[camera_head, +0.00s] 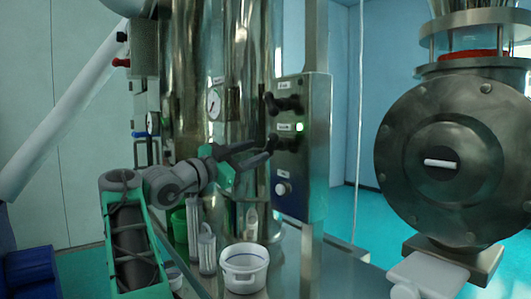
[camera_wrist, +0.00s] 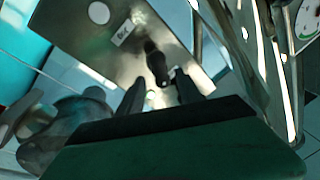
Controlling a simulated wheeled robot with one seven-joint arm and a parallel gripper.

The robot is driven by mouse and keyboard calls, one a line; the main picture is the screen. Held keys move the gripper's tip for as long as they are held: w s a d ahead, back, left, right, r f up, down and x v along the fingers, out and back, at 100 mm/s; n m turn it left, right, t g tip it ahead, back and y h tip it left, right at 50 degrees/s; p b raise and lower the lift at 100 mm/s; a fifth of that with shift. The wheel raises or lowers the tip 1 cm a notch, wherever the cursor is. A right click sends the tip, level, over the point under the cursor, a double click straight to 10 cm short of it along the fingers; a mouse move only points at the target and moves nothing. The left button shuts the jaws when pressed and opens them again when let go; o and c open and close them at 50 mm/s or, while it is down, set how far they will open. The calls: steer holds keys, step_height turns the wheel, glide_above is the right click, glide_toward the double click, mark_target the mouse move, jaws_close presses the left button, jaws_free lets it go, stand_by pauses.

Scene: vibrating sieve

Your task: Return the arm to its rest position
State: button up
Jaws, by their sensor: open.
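My gripper (camera_head: 258,152) is at the end of my grey and green arm, level with the lower black switch on the control panel (camera_head: 318,170). Its two dark fingers are apart and point right, towards the panel. In the wrist view, the open fingers (camera_wrist: 160,92) reach up towards the panel (camera_wrist: 105,45), with a black switch (camera_wrist: 155,62) showing just beyond and between their tips. Nothing is seen held. I cannot tell whether the fingers touch the switch.
The panel has an upper black switch (camera_head: 283,103) and a lit green lamp (camera_head: 299,127). A shiny steel vessel (camera_head: 240,60) with a gauge (camera_head: 213,103) stands behind my arm. A white tub (camera_head: 244,268) sits below. A large round machine (camera_head: 455,165) stands at the right.

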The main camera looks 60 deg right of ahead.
steer(key=shift+w+a+f, duration=0.1)
steer(key=shift+w+a, duration=0.05)
steer(key=shift+a, duration=0.35)
